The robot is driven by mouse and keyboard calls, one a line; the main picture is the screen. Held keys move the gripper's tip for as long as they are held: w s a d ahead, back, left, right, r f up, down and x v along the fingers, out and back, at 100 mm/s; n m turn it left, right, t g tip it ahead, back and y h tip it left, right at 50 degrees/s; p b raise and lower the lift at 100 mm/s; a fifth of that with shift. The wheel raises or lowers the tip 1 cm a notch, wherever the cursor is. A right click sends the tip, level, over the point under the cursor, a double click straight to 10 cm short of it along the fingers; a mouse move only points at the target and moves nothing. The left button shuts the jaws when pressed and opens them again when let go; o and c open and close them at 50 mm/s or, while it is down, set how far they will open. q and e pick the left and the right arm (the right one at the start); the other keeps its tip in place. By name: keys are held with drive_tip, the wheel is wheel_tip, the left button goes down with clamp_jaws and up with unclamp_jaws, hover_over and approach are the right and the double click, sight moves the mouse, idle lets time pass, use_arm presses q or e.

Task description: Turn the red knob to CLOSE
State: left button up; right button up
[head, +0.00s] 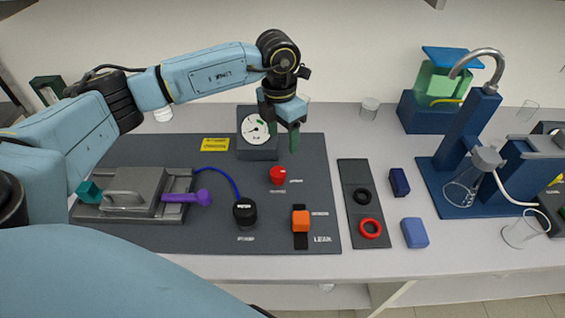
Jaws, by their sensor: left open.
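The red knob (278,177) stands on the dark grey panel mat (225,225), right of its middle. Small white labels lie beside it, too small to read. My left gripper (281,130) is open and empty, hanging fingers down above and behind the red knob, in front of the pressure gauge's right side. It appears apart from the knob. My right gripper is not in the picture.
The pressure gauge (255,135) stands behind the knob. A black knob (245,212), an orange slider (300,220) and a grey clamp block with a purple lever (187,197) share the mat. Red and black rings (370,228) lie to the right, with blue blocks and a blue glassware stand beyond.

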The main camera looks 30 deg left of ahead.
sight(278, 171)
use_arm(q)
drive_tip(key=shift+y, duration=0.3)
drive_tip(key=f, duration=0.4)
drive_tip(key=a+f, duration=0.1)
drive_tip(key=f, duration=0.3)
drive_tip(key=f+p, duration=0.1)
drive_tip(key=f, duration=0.4)
drive_tip(key=shift+a, duration=0.2)
drive_tip(key=c, duration=1)
